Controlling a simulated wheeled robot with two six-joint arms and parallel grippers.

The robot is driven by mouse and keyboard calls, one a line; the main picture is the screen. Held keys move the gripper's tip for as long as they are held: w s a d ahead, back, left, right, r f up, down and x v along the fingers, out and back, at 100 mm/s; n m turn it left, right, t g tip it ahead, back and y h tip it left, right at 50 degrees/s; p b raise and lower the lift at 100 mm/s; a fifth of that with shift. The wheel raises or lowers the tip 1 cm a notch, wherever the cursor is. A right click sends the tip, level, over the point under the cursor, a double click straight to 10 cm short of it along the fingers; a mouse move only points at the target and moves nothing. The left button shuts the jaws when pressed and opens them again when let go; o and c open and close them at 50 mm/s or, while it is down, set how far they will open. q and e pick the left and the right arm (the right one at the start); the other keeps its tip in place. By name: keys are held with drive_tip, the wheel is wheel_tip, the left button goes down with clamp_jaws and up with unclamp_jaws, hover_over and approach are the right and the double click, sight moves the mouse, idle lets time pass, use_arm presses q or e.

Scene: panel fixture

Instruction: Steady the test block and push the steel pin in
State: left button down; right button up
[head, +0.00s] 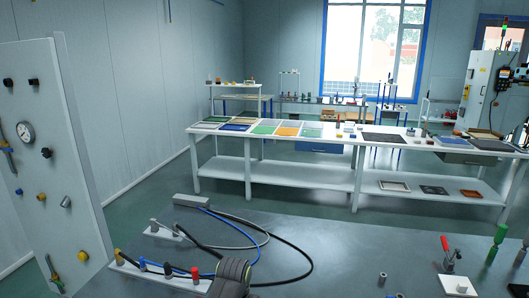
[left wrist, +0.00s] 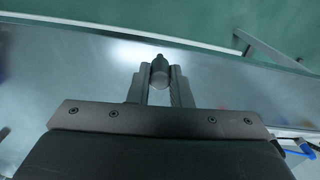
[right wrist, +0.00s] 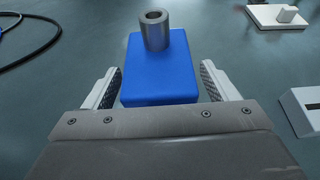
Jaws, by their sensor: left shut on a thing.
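In the left wrist view my left gripper (left wrist: 160,85) is shut on the steel pin (left wrist: 159,72), a grey cylinder with a narrower dark tip beyond the fingertips. In the right wrist view the blue test block (right wrist: 158,78) lies between the fingers of my right gripper (right wrist: 163,85). That gripper is open, with a finger on each side and visible gaps to the block. A hollow steel cylinder (right wrist: 154,32) stands upright at the block's far end, its opening facing up. The blue block and the pin are not visible in the head view.
A strip of coloured connectors (head: 168,272) and looped black cable (head: 310,262) lie on the grey bench at left. A red-handled clamp (head: 449,258) and green-handled tool (head: 496,243) stand at right. A panel with knobs (head: 48,150) rises at far left.

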use_arm(q)
wheel_tip(320, 180, up, 5)
drive_tip(key=p, duration=0.4)
drive_tip(key=shift+f+p, duration=0.1)
drive_tip(key=shift+p, duration=0.3)
drive_tip(key=shift+r, duration=0.25)
use_arm(e)
drive_tip(key=r+v, duration=0.1)
drive_tip(key=v, duration=1.6)
drive_tip(key=shift+s+r, duration=0.2)
drive_tip(key=shift+f, duration=0.1)
